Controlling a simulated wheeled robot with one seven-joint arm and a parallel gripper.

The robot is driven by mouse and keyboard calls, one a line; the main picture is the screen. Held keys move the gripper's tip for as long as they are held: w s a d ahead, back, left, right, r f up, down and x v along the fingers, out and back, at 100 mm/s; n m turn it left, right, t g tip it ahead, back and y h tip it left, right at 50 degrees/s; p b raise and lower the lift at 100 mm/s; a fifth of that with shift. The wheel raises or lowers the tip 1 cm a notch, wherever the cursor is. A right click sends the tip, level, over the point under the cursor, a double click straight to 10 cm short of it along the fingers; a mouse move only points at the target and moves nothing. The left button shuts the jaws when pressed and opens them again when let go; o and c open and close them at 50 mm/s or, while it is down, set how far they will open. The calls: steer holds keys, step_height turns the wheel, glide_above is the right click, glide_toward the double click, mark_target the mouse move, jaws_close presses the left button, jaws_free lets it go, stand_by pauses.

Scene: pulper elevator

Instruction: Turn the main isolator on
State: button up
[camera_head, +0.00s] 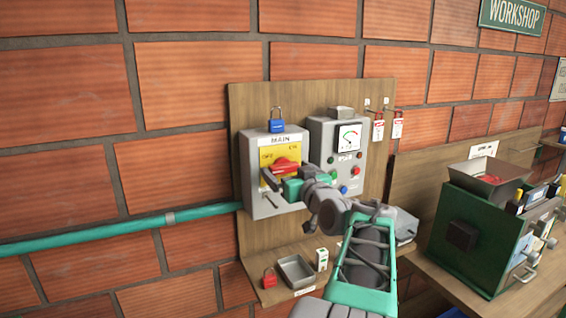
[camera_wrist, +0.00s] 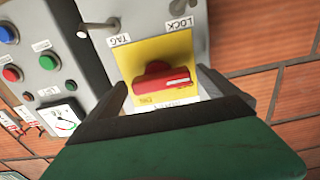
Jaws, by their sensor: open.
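The main isolator (camera_head: 258,204) is a grey box on the wooden wall board, labelled MAIN, with a yellow plate and a red rotary handle (camera_head: 284,165). In the wrist view the red handle (camera_wrist: 162,79) sits between my open gripper's (camera_wrist: 163,88) two dark fingers, one on each side. I cannot tell whether either finger touches the handle. In the head view my gripper (camera_head: 277,184) is at the isolator's front, partly covering the handle's lower side. The handle's white mark points sideways in the wrist view. OFF and ON labels show above the handle in the head view.
A blue padlock (camera_head: 277,121) sits on top of the isolator. A meter box (camera_head: 347,138) with buttons is just right of it. Red tags (camera_head: 378,129) hang further right. A shelf below holds a red padlock (camera_head: 269,278) and a grey tray (camera_head: 296,270). A green machine (camera_head: 470,235) stands right.

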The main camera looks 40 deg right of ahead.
steer(key=shift+x, duration=0.75)
steer(key=shift+a, duration=0.1)
steer(key=shift+c, duration=0.4)
steer(key=c, duration=1.3)
